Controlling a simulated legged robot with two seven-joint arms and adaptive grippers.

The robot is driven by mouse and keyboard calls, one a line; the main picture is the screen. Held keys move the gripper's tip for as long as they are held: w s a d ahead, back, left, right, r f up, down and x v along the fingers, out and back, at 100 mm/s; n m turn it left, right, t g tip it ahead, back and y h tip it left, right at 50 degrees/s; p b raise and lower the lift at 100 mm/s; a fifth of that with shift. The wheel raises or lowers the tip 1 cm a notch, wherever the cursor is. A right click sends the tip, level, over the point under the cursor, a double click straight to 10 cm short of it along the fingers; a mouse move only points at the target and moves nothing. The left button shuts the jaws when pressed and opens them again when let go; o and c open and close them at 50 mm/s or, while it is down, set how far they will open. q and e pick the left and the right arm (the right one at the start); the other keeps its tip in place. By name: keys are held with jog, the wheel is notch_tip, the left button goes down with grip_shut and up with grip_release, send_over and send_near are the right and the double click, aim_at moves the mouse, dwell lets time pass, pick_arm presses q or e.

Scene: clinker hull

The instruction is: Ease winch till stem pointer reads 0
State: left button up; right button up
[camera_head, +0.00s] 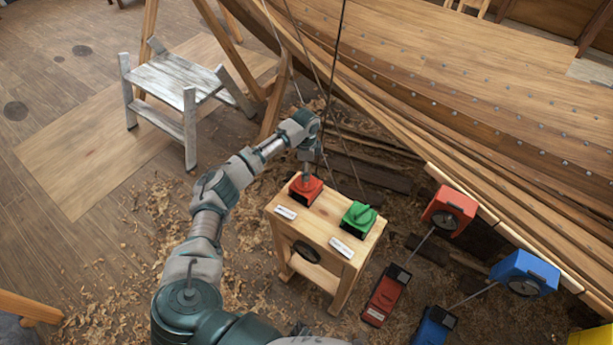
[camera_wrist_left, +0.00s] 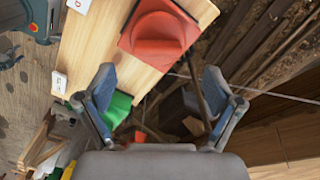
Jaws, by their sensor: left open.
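A wooden stand (camera_head: 325,226) carries a red control (camera_head: 306,188) and a green control (camera_head: 358,216), each with a white label too small to read. My left gripper (camera_head: 307,168) is right above the red control. In the left wrist view my left gripper (camera_wrist_left: 160,78) is open and empty. The red control (camera_wrist_left: 158,38) lies beyond its fingertips, apart from them in that view, and the green control (camera_wrist_left: 115,108) is partly hidden behind a finger. I cannot make out a stem pointer or its reading. My right gripper is not in view.
The planked hull (camera_head: 480,110) fills the upper right. A red box (camera_head: 450,210) and a blue box (camera_head: 525,272) stand by it, with rods or lines to smaller units. A whitish step stool (camera_head: 180,85) stands at upper left. Shavings cover the floor; thin lines run down behind my arm.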

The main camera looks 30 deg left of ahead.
aim_at(306, 185)
pick_arm(q)
jog(key=f, duration=0.4)
jog(key=shift+s+a+f, duration=0.1)
jog(key=shift+s, duration=0.15)
jog(key=shift+w+f, duration=0.15)
jog(key=shift+f, duration=0.45)
jog(key=c, duration=1.1)
jog(key=shift+c, duration=0.2)
jog(key=shift+r, duration=0.1)
